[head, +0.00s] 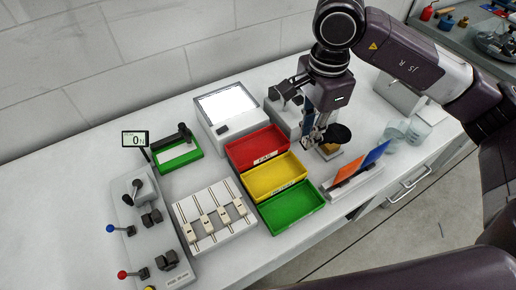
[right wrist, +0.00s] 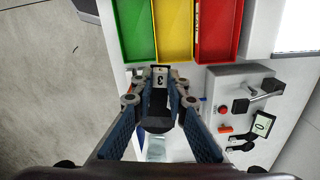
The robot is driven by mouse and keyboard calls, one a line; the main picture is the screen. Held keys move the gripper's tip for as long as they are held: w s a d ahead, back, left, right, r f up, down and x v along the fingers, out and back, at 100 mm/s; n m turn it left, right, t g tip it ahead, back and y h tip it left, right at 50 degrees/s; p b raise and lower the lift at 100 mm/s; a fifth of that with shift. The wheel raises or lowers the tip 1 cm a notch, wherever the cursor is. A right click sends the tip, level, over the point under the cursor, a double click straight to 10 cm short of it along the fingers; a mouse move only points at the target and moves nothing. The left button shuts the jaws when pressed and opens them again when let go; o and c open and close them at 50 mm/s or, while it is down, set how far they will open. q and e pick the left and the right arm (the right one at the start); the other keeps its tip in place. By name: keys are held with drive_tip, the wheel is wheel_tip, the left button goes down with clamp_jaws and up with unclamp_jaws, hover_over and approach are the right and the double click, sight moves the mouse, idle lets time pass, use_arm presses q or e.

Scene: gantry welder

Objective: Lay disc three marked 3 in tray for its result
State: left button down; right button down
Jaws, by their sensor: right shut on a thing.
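My right gripper (head: 316,136) is shut on a piece marked 3 (right wrist: 160,79), seen between the fingertips (right wrist: 160,98) in the right wrist view. A dark round shape (head: 338,133) shows beside the fingers in the head view; I cannot tell whether it is part of the held piece. The red tray (head: 232,148), yellow tray (head: 246,180) and green tray (head: 268,215) stand in a row left of the gripper. They look empty; their small front labels are hard to read. My left gripper is not in view.
A holder with orange and blue plates (head: 362,165) stands right of the trays, with glass jars (head: 397,131) beyond. A white rack (head: 195,209) with several small pieces, a lever panel (head: 128,210) and a green-based device (head: 180,160) reading 0 N stand at left.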

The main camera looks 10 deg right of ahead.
drive_tip(key=w+a+r+m, duration=0.15)
drive_tip(key=w+m, duration=0.25)
drive_tip(key=m, duration=0.4)
wheel_tip(320, 180, up, 8)
drive_tip(key=f+m+b, duration=0.1)
drive_tip(key=m, duration=2.5)
hover_over(273, 142)
wheel_tip(273, 142, down, 15)
drive_tip(key=shift+r+p, duration=0.1)
drive_tip(key=shift+p, duration=1.05)
wheel_tip(273, 142, down, 4)
drive_tip(key=shift+p, duration=0.55)
drive_tip(key=shift+f, duration=0.2)
